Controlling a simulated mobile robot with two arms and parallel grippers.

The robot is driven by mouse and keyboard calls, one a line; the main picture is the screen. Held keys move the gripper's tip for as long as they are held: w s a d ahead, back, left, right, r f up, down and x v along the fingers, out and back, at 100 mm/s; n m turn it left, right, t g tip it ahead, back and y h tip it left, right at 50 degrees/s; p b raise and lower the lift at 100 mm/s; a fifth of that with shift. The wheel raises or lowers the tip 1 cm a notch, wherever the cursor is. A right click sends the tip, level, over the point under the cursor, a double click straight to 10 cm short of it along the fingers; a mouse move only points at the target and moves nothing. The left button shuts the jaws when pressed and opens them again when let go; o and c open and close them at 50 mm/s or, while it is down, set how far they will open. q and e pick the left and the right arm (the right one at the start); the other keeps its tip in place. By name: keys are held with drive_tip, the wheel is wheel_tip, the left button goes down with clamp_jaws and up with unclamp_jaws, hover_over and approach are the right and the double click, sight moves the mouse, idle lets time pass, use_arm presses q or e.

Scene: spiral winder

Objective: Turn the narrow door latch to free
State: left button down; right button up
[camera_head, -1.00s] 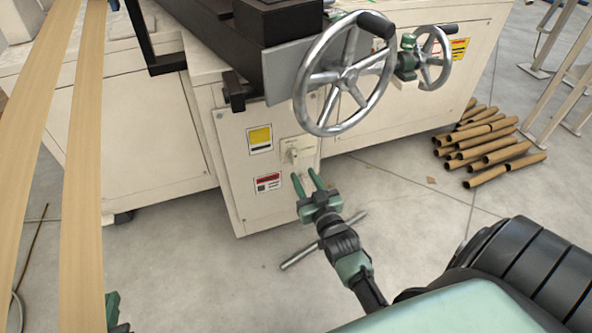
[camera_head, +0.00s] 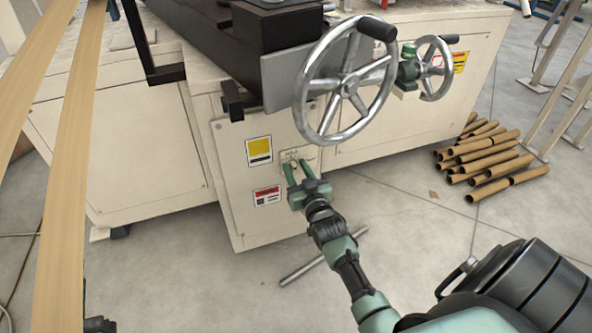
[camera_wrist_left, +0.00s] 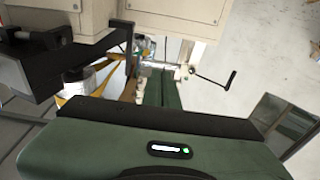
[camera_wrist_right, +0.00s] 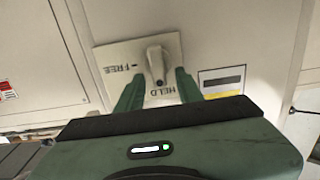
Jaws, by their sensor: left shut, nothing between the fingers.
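The door latch (camera_wrist_right: 156,62) is a pale knob on a whitish square plate (camera_wrist_right: 115,54) marked FREE and HELD. In the right wrist view its lever seems to point towards HELD, with FREE off to the left. My right gripper (camera_wrist_right: 160,76) is open, its green fingers on either side of the knob; I cannot tell whether they touch it. In the head view the right gripper (camera_head: 296,168) partly covers the plate (camera_head: 311,157) on the cream cabinet front. My left gripper (camera_wrist_left: 161,80) is shut and empty, well away from the latch.
A large spoked handwheel (camera_head: 345,82) overhangs the latch, with a smaller handwheel (camera_head: 433,68) to its right. Yellow (camera_head: 259,149) and red-and-white (camera_head: 267,196) labels sit left of the latch. Cardboard tubes (camera_head: 485,160) lie on the floor at right. Long pale strips (camera_head: 65,220) run along the left.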

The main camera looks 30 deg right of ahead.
clamp_jaws()
